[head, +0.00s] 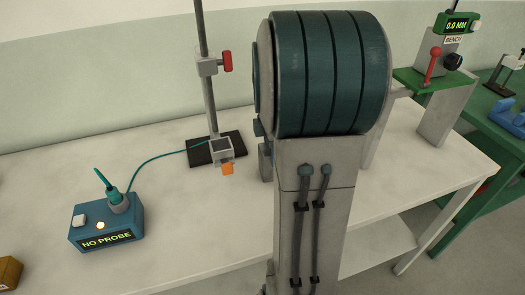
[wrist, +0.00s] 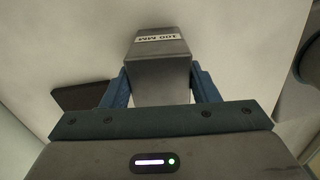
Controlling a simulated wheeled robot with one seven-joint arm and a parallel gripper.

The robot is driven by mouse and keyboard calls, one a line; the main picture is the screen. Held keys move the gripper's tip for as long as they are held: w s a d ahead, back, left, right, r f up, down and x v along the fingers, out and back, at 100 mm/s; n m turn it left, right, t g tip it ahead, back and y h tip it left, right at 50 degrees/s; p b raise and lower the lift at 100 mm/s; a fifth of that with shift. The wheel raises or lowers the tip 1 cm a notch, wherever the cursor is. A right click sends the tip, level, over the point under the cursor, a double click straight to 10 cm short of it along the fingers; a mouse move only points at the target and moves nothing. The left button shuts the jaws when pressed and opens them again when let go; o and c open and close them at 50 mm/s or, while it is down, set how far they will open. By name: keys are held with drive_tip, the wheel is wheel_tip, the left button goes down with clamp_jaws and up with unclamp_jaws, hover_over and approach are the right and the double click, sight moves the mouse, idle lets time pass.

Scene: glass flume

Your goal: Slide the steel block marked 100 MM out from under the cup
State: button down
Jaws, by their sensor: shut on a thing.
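The steel block marked 100 MM (wrist: 162,62) is in the wrist view, its white label towards its far end. My gripper (wrist: 159,78) has its blue fingers on both sides of the block and is shut on it. No cup shows on the visible part of the block.
A stand with a dark base (head: 205,149), a rod and a red-handled clamp (head: 212,65) is left of my arm. A teal cable joins a blue box (head: 106,228) reading NO PROBE.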

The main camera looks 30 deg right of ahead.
drive_tip(key=shift+s+d, duration=0.2)
drive_tip(key=shift+d, duration=0.55)
drive_tip(key=shift+s+d, duration=0.15)
drive_tip(key=shift+d, duration=0.6)
drive_tip(key=shift+c, duration=2.2)
unclamp_jaws()
wheel_tip(320, 180, up, 14)
drive_tip(key=p, duration=0.1)
